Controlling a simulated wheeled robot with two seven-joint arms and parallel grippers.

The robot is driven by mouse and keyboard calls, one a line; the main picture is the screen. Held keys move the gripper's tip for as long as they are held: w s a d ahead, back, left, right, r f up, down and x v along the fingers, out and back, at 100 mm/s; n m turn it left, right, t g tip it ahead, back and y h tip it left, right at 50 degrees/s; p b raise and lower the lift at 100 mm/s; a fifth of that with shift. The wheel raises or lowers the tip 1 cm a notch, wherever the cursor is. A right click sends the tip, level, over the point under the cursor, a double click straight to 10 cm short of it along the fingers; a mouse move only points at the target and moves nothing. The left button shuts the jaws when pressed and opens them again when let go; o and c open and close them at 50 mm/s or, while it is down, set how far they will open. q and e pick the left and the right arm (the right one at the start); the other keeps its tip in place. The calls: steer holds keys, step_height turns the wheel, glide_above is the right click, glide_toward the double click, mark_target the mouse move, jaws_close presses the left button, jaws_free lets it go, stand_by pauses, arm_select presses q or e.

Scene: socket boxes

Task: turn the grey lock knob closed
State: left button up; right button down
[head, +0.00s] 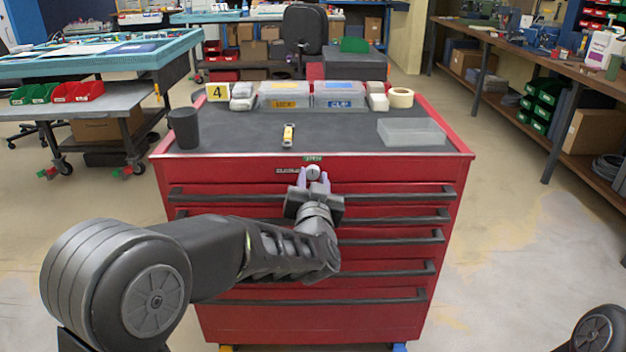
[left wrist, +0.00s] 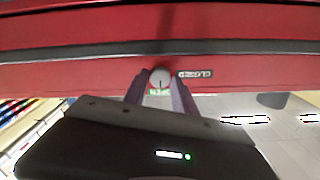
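The grey lock knob (head: 312,173) is a small round disc on the red front of the tool cabinet, just below its top edge. It also shows in the left wrist view (left wrist: 160,78), with a dark line on its face pointing at the green label (left wrist: 160,92). The black "CLOSED" label (left wrist: 195,74) is beside the knob. My left gripper (head: 312,183) is open at the knob, one finger on each side. In the left wrist view the fingertips (left wrist: 160,86) flank the knob with small gaps. My right gripper is out of view.
The red cabinet (head: 208,172) has several drawers with dark handles (head: 400,193) below the knob.

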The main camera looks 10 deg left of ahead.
arm_select(q)
jaws_close()
